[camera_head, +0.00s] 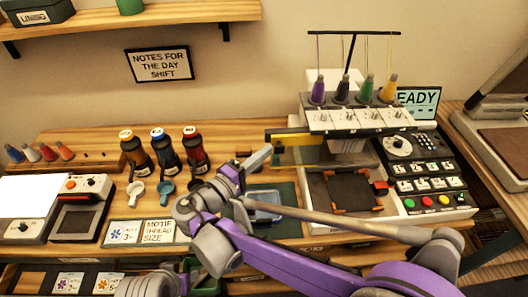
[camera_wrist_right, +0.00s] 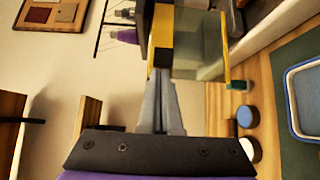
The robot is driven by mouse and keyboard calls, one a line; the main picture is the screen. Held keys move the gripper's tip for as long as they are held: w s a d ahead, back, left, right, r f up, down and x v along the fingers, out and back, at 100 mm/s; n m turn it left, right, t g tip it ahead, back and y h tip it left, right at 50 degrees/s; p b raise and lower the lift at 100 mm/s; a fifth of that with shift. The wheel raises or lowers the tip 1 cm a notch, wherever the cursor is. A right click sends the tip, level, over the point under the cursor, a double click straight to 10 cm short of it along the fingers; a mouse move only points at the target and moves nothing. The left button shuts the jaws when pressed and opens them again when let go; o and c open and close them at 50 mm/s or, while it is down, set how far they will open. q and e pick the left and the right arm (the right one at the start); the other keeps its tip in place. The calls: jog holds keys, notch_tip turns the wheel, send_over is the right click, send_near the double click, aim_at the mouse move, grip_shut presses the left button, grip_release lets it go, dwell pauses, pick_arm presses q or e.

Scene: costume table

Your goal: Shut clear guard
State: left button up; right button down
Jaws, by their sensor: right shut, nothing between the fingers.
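The clear guard (camera_head: 305,154) is a see-through panel with a yellow edge, standing out to the left of the embroidery machine (camera_head: 360,118). It is swung away from the machine's front. In the right wrist view the clear guard (camera_wrist_right: 203,45) shows yellow strips along its edges. My right gripper (camera_head: 262,157) is shut and empty, with its tips at the guard's left end. In the wrist view the right gripper (camera_wrist_right: 163,75) points at a dark block by the yellow strip; whether they touch is unclear.
Thread bottles (camera_head: 163,151) and small cups stand left of my right gripper. A blue tray (camera_head: 264,205) lies below it. The hoop bed (camera_head: 352,190) and control panel (camera_head: 425,165) are to the right. A wall shelf (camera_head: 150,17) is above.

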jog(key=shift+a, duration=0.1)
jog(key=d+p, duration=0.1)
jog(key=d, duration=1.4)
jog(key=shift+d, duration=0.3)
